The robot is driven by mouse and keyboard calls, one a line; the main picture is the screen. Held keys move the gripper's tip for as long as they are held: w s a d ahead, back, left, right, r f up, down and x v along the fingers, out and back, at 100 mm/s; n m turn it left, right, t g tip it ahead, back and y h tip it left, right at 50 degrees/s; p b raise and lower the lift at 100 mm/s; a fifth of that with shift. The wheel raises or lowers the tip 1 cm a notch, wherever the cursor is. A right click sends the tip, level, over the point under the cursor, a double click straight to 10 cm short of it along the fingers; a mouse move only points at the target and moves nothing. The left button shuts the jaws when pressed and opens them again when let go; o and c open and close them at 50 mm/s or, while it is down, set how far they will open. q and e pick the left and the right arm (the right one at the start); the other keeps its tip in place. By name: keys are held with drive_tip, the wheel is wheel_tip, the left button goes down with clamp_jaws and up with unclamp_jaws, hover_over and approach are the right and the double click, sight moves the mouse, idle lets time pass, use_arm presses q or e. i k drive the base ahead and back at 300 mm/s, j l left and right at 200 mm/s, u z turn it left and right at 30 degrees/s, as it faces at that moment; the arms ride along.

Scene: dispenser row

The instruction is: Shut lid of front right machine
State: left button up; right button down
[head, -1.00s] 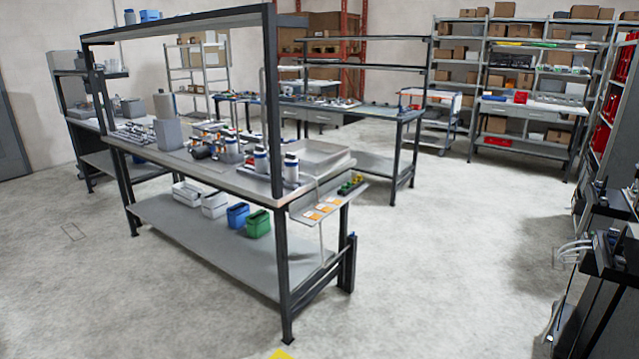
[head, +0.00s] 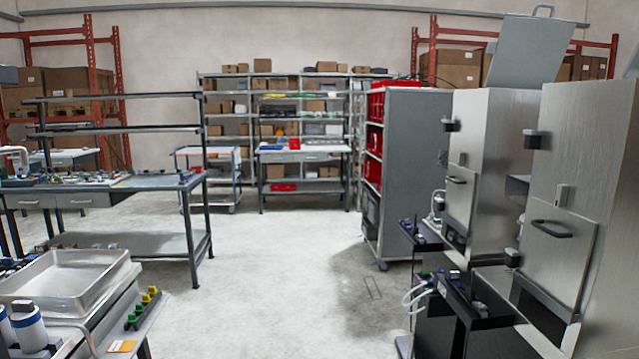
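Two tall brushed-steel machines stand side by side on the right. The farther machine (head: 487,145) has its grey lid (head: 528,52) raised and tilted above its top, with a handle on the lid's upper edge. The nearer machine (head: 590,150) is cut off by the right edge, and no raised lid shows on it. Each machine has a front panel with a dark handle; the nearer handle (head: 550,229) sits above a dark opening. I cannot tell from this view which machine counts as front right. Neither of my grippers is in view.
Black stands (head: 465,310) with small parts and white hoses project from the machines into the aisle. A grey cabinet (head: 412,170) with red bins stands beyond them. A workbench with a metal tray (head: 65,285) is at the lower left. The concrete floor (head: 275,270) between is clear.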

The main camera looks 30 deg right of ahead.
sight(529, 52)
drive_tip(key=i+l+z, duration=0.1)
drive_tip(key=i+z, duration=0.7)
drive_tip(key=i+j+z, duration=0.15)
drive_tip(key=i+z, duration=0.3)
drive_tip(key=i+l+z, duration=0.2)
drive_tip(key=i+z, duration=0.25)
drive_tip(key=i+l+z, duration=0.1)
drive_tip(key=i+z, duration=0.15)
drive_tip(key=z, duration=0.25)
drive_tip(key=i+z, duration=0.45)
drive_tip(key=k+j, duration=0.05)
drive_tip(key=k, duration=0.05)
